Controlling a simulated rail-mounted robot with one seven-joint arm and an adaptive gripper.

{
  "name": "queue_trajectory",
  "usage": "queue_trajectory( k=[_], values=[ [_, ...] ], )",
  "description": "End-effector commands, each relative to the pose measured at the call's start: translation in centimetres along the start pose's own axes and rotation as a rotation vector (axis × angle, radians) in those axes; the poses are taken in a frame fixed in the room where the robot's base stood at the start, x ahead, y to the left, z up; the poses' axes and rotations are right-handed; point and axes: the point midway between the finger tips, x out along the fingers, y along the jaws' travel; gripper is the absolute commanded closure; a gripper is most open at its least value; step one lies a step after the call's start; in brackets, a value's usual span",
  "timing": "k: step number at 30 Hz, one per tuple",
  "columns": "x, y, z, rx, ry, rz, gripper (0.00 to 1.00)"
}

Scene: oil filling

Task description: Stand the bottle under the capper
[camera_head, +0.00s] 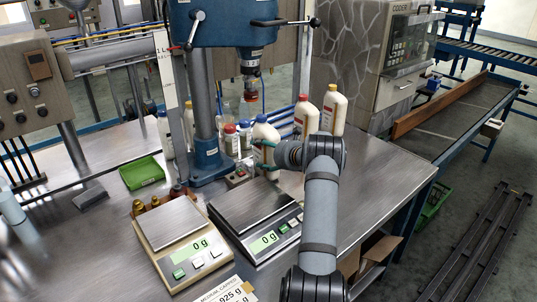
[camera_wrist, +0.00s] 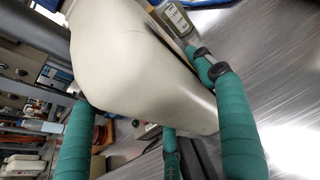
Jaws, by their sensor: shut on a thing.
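The white bottle (camera_head: 265,136) with a blue cap is held by my gripper (camera_head: 264,157) at the right of the capper, in the head view. In the wrist view the pale bottle (camera_wrist: 140,65) fills the space between my green-wrapped fingers, which are shut on it. It looks close to upright in the head view; whether its bottom touches anything is hidden. The capper (camera_head: 222,25) is a blue press on a grey column, with its head (camera_head: 250,68) hanging above and left of the bottle. Its blue base (camera_head: 208,168) stands on the steel table.
Two scales, a beige one (camera_head: 180,268) and a dark one (camera_head: 264,240), stand in front, both reading 0 g. Smaller bottles (camera_head: 231,140) crowd beside the column. A green tray (camera_head: 142,172) lies left.

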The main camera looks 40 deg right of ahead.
Motion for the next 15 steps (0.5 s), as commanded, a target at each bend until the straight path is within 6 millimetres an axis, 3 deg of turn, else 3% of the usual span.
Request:
queue_trajectory(
  k=[15],
  values=[
    [4.2,0.0,2.0,-0.003,-0.006,0.000,0.90]
  ],
)
